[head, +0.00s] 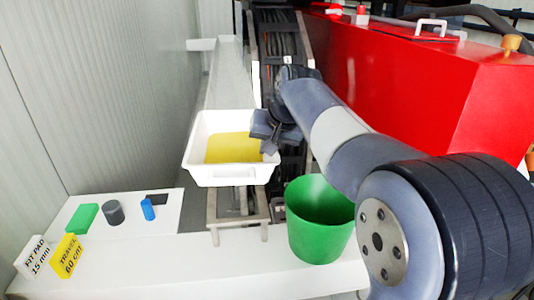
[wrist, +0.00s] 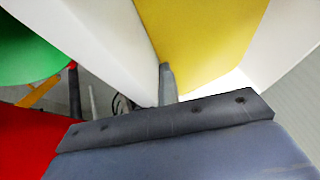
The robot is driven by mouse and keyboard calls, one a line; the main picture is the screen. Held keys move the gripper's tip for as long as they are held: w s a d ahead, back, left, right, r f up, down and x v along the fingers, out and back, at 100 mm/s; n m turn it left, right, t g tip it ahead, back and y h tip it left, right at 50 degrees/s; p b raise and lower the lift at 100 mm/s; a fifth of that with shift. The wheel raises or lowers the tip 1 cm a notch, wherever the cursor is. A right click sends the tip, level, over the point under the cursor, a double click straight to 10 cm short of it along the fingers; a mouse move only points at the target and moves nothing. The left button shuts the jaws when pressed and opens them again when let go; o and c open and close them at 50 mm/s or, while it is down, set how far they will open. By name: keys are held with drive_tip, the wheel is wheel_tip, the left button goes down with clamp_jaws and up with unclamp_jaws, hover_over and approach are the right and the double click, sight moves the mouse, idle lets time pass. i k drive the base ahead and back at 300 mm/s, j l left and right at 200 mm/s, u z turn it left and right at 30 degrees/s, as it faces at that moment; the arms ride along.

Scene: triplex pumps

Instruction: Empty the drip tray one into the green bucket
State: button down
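The drip tray (head: 222,176) is a white, open box with yellow liquid (head: 232,148) in it. It looks roughly level, just above or on a metal stand; I cannot tell whether it rests there. My gripper (head: 265,132) is at the tray's right wall, overlapping its rim. In the wrist view a dark finger (wrist: 167,85) shows against the tray's white wall (wrist: 100,45) and the yellow liquid (wrist: 195,35). The other finger is hidden, so its grip on the rim is unclear. The green bucket (head: 318,222) stands upright to the right and nearer; it also shows in the wrist view (wrist: 35,45).
The metal stand (head: 238,222) is under the tray. A white ledge (head: 200,262) in front carries a green block (head: 82,219), a grey cylinder (head: 114,212), a blue piece (head: 147,209) and labels (head: 68,256). A red machine (head: 430,85) fills the right; a ribbed wall is left.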

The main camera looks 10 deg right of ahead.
sight(319, 219)
drive_tip(key=k+l, duration=0.25)
drive_tip(key=k, duration=0.2)
drive_tip(key=k+l, duration=0.3)
drive_tip(key=k, duration=0.2)
drive_tip(key=k+l, duration=0.25)
drive_tip(key=k, duration=0.2)
drive_tip(key=i+l+u, duration=0.15)
drive_tip(key=l+u, duration=0.6)
drive_tip(key=u, duration=0.15)
drive_tip(key=i, duration=0.05)
